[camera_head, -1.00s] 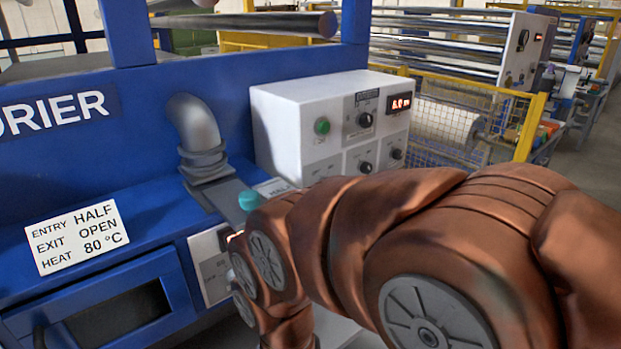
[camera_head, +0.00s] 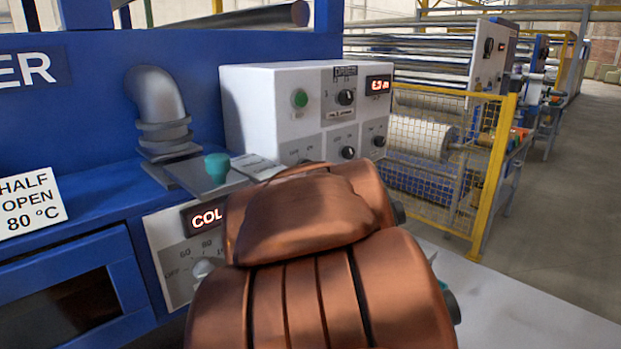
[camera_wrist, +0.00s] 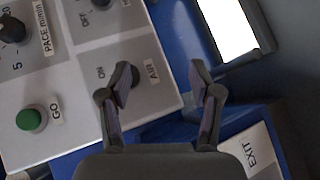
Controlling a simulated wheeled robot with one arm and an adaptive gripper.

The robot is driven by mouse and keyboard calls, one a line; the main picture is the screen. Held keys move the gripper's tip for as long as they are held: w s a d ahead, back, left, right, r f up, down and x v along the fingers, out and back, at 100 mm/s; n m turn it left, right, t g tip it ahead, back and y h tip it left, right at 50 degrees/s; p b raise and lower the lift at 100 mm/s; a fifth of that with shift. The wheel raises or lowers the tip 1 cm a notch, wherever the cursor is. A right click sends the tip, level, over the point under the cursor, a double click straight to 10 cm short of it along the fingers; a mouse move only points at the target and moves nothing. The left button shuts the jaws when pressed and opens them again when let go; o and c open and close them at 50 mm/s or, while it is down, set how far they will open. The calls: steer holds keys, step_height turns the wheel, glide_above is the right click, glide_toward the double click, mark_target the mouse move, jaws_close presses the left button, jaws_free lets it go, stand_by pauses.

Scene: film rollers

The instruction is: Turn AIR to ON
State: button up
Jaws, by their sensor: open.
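In the wrist view my gripper (camera_wrist: 165,82) is open, its two fingers apart. The AIR knob (camera_wrist: 134,78) is dark and sits beside its AIR label, partly hidden behind the left finger. An ON mark shows to its left; where the knob points cannot be read. The right finger is over the blue area beyond the panel's edge. I cannot tell whether the left finger touches the knob.
The green GO button (camera_wrist: 31,120) and the PACE knob (camera_wrist: 12,28) are on the same panel. A yellow fence (camera_head: 492,180) stands to the right.

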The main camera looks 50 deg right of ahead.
steer(key=w+d+r+n+t+b, duration=0.1)
steer(key=w+d+r+n+t, duration=0.1)
steer(key=d+r+n+t, duration=0.4)
step_height(320, 180, down, 4)
steer(key=s+a+r+n+t+y+b, duration=0.1)
steer(key=s+a+n+t+y+b, duration=0.15)
steer(key=n+y, duration=1.25)
steer(key=w+n+h+p, duration=0.2)
steer(key=w+n+h, duration=0.3)
steer(key=w, duration=0.3)
steer(key=shift+d+f+n, duration=0.15)
steer(key=shift+f+n, duration=0.15)
steer(key=shift+c, duration=0.3)
